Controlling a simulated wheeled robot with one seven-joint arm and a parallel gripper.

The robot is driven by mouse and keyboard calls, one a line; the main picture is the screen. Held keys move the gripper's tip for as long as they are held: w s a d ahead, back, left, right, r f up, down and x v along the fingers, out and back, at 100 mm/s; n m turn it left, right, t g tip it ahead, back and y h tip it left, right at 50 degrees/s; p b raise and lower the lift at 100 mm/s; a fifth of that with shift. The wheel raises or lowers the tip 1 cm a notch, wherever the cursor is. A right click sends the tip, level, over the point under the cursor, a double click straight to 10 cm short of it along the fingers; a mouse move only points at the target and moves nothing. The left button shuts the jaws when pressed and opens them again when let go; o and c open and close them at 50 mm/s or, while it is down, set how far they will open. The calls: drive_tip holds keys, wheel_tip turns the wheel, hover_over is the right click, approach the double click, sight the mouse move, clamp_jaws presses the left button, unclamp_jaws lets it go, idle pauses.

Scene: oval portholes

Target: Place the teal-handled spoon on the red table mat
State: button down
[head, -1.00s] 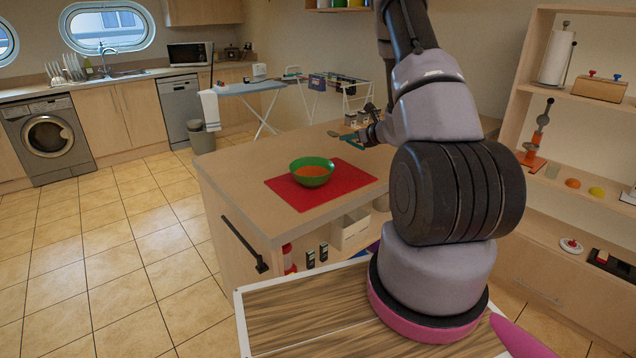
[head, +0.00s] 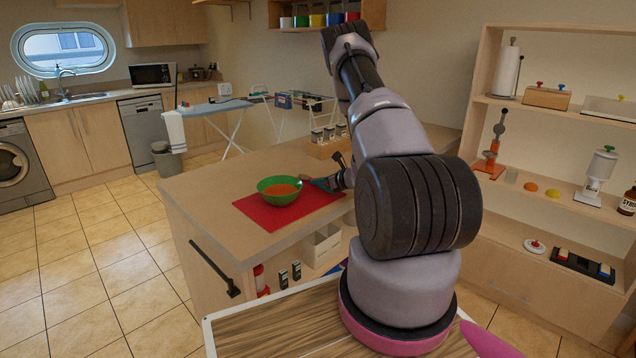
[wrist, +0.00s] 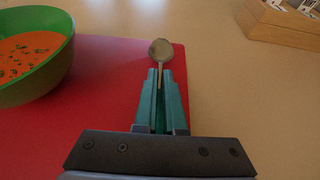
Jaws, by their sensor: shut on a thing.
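The spoon (wrist: 161,50) shows its metal bowl and a short neck in the wrist view, pointing away from me. My gripper (wrist: 161,78) has teal fingers shut on its handle, which is mostly hidden between them. The spoon's bowl appears over the far right corner of the red table mat (wrist: 110,75). I cannot tell whether it touches the mat. In the head view the mat (head: 265,217) lies on the counter, and my gripper (head: 324,184) is at its right side, right of the green bowl.
A green bowl (head: 280,191) of orange soup stands on the mat, left of the spoon; it also shows in the wrist view (wrist: 38,80). A wooden box (head: 326,147) with jars stands farther back on the counter (head: 205,185). The mat's front part is clear.

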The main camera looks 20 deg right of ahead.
drive_tip(key=shift+f, duration=0.15)
drive_tip(key=c, duration=1)
unclamp_jaws()
